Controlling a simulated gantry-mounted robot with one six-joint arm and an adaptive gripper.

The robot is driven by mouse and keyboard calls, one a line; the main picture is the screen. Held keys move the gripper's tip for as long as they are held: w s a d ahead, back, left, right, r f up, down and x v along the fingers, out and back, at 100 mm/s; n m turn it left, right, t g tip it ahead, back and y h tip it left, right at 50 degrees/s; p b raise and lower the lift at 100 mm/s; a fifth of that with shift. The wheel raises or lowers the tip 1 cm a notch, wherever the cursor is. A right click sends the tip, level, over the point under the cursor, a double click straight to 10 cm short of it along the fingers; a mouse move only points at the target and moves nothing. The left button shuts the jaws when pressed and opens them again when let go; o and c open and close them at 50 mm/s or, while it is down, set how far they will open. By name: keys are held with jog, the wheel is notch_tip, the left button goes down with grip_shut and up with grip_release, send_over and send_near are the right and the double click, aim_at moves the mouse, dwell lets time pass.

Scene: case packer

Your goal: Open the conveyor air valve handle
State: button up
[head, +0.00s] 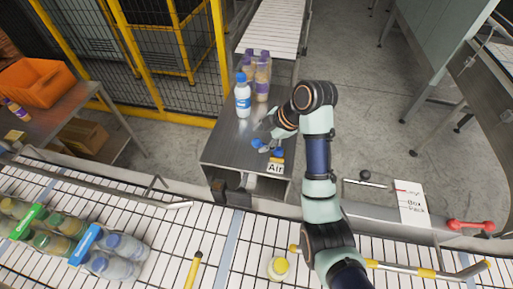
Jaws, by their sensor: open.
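The air valve handle appears as a small blue and yellow piece (278,153) just above a white "Air" label (275,168), at the front right of the steel table. My gripper (267,144) is small in the head view and hangs over the table, right by the handle. It is open. I cannot tell whether its fingers touch the handle or only sit beside it. The handle's exact angle is too small to make out.
A white-labelled bottle (243,100) and purple-capped bottles (257,77) stand behind on the table. Bottle packs (107,255) lie on the front conveyor (165,233). A red handle (470,226) and a black-knobbed lever (366,175) are at right. A yellow fence (143,60) stands behind.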

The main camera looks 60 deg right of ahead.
aim_at(258, 141)
jog(key=shift+x, duration=1.15)
jog(key=shift+w+f, duration=0.25)
jog(key=shift+f, duration=0.05)
jog(key=shift+w+f, duration=0.25)
jog(key=shift+f, duration=0.3)
grip_shut()
